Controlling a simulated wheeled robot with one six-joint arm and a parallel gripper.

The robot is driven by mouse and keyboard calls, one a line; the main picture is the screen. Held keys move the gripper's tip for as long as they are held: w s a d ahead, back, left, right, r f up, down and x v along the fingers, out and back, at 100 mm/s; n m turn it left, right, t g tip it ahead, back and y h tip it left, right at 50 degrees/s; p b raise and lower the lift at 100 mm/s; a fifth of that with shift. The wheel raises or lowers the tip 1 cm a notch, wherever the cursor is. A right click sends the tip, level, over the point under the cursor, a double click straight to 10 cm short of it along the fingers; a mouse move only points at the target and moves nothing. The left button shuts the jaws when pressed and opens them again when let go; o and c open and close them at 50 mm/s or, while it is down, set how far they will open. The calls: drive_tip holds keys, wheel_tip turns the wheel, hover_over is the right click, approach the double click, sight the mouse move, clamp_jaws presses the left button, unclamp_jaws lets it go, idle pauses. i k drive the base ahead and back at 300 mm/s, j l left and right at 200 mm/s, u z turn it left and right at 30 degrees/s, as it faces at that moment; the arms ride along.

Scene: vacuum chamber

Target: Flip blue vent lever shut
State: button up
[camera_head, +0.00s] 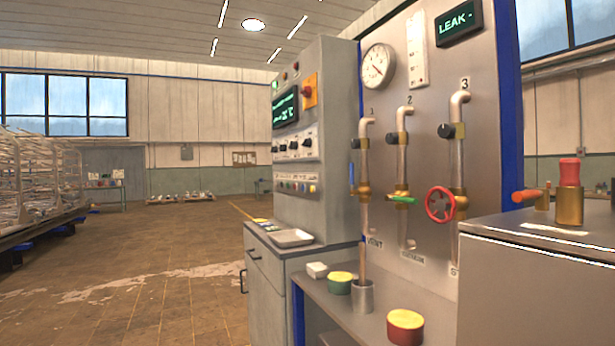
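The blue vent lever (351,174) is a short, narrow blue handle on the left side of pipe 1 (364,155), on the grey valve panel. The lever stands upright, about parallel to the pipe, near a brass valve body (363,191). The word VENT is printed below it. The "LEAK -" display (459,21) is lit green at the top of the panel. My gripper does not show in this view.
On pipe 2 a green lever (403,199) lies level; on pipe 3 is a red handwheel (440,204). A shelf below holds a metal cup (362,297), a green-sided pot (340,283) and a red-sided pot (405,327). A metal box (540,285) juts out at right. Open floor lies left.

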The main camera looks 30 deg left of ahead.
sight(352, 174)
drive_tip(key=i+j+u, duration=0.4)
drive_tip(key=i+j, duration=0.55)
